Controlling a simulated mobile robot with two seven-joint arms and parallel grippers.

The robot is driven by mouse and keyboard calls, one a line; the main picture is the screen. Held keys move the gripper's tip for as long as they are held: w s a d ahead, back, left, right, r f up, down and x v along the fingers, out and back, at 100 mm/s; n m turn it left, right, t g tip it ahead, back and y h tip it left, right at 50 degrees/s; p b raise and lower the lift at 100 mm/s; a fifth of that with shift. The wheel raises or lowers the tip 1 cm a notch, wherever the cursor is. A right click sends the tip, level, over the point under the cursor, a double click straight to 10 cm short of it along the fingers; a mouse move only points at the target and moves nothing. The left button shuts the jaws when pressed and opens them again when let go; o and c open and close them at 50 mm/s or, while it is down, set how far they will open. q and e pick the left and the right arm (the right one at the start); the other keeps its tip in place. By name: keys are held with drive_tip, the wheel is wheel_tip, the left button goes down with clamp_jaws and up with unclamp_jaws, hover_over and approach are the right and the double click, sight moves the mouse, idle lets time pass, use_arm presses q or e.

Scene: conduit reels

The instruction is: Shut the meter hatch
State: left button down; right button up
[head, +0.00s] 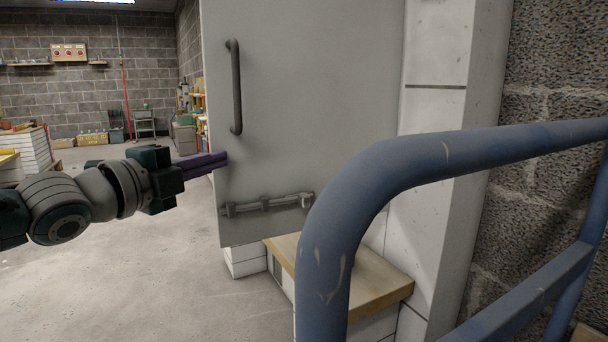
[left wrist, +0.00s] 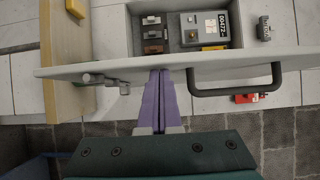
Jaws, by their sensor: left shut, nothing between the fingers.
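The meter hatch door (head: 310,110) is a large grey panel with an upright bar handle (head: 236,87) and a sliding bolt (head: 266,204) near its lower edge. It stands open; in the left wrist view the door (left wrist: 140,70) is almost edge-on, with the open meter recess (left wrist: 184,12) behind it. A grey meter (left wrist: 205,28) shows inside. My left gripper (head: 222,160) has its purple fingers closed together, empty. Their tips (left wrist: 160,72) are at the door's handle-side face, between handle and bolt; I cannot tell whether they touch. My right gripper is not in view.
A blue tubular rail (head: 340,215) crosses the right foreground. A wood-topped ledge (head: 365,290) stands below the door by the white wall pier (head: 440,60). The concrete floor (head: 130,270) at left is clear. A red item (left wrist: 250,97) shows beside the handle.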

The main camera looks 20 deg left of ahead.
use_arm(q)
drive_tip(key=shift+w+a+b, duration=0.6)
drive_tip(key=shift+w+a, duration=0.1)
drive_tip(key=shift+a, duration=0.15)
use_arm(e)
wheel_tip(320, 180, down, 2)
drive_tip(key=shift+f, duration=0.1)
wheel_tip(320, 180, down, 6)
drive_tip(key=b, duration=0.6)
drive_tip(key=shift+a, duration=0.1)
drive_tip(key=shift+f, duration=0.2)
use_arm(q)
drive_tip(key=w+a, duration=0.4)
drive_tip(key=w, duration=0.2)
drive_tip(key=shift+a, duration=0.35)
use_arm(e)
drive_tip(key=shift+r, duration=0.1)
